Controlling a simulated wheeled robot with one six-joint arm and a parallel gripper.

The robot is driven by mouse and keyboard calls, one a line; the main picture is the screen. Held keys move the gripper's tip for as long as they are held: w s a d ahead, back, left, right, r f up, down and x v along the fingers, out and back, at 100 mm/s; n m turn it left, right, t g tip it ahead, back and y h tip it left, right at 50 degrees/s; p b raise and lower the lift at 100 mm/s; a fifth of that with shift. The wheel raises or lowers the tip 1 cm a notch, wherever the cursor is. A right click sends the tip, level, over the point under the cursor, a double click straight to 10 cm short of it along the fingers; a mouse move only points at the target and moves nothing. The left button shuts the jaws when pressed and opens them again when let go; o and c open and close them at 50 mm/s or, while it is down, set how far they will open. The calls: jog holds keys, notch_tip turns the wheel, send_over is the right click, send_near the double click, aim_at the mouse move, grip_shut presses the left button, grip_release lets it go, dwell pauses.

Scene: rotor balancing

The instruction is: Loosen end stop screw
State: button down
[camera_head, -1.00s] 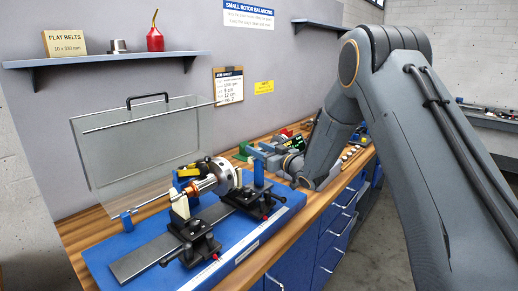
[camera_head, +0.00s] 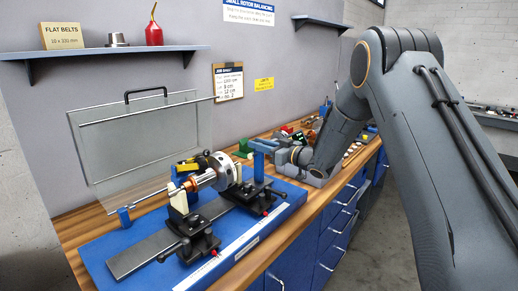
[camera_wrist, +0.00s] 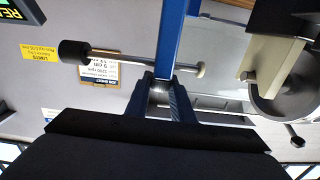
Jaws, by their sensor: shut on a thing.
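The blue end stop (camera_head: 259,165) stands at the right end of the balancing rig, beside the rotor disc (camera_head: 222,170). In the wrist view the end stop's blue bar (camera_wrist: 171,42) runs down from the top edge. Its screw (camera_wrist: 125,56) crosses that bar, with a black knob (camera_wrist: 74,52) at the left and a pale tip (camera_wrist: 201,70) at the right. My gripper (camera_wrist: 163,92) is shut at the lower end of the blue bar, close to the screw rod. The black knob is clear of the fingers. The exact contact is partly hidden. My gripper also shows in the head view (camera_head: 273,147).
A clear guard (camera_head: 140,140) stands behind. Small items crowd the bench on the right. The floor in front is free.

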jog(key=n+g+y+b, duration=0.1)
jog(key=g+b, duration=0.1)
jog(key=n+g+y+b, duration=0.1)
jog(key=n+g+b, duration=0.1)
jog(key=g, duration=0.1)
jog(key=n+g+y+b, duration=0.1)
jog(key=n+g+b, duration=0.1)
jog(key=shift+w+f+g, duration=0.1)
jog(key=shift+f+g, duration=0.2)
jog(key=n+g+b, duration=0.2)
jog(key=b, duration=0.1)
jog(key=shift+g+y, duration=0.3)
jog(key=shift+g, duration=0.1)
jog(key=shift+r+n+g+b, duration=0.15)
jog(key=shift+n+g+b, duration=0.6)
jog(key=shift+b, duration=0.5)
jog(key=shift+r+g+b, duration=0.15)
jog(key=shift+g+b, duration=0.2)
jog(key=shift+g, duration=0.2)
jog(key=c, duration=1.5)
grip_release()
jog(key=shift+s, duration=0.2)
jog(key=shift+c, duration=0.2)
jog(key=w+d+b, duration=0.1)
jog(key=d, duration=0.6)
jog(key=shift+d, duration=0.35)
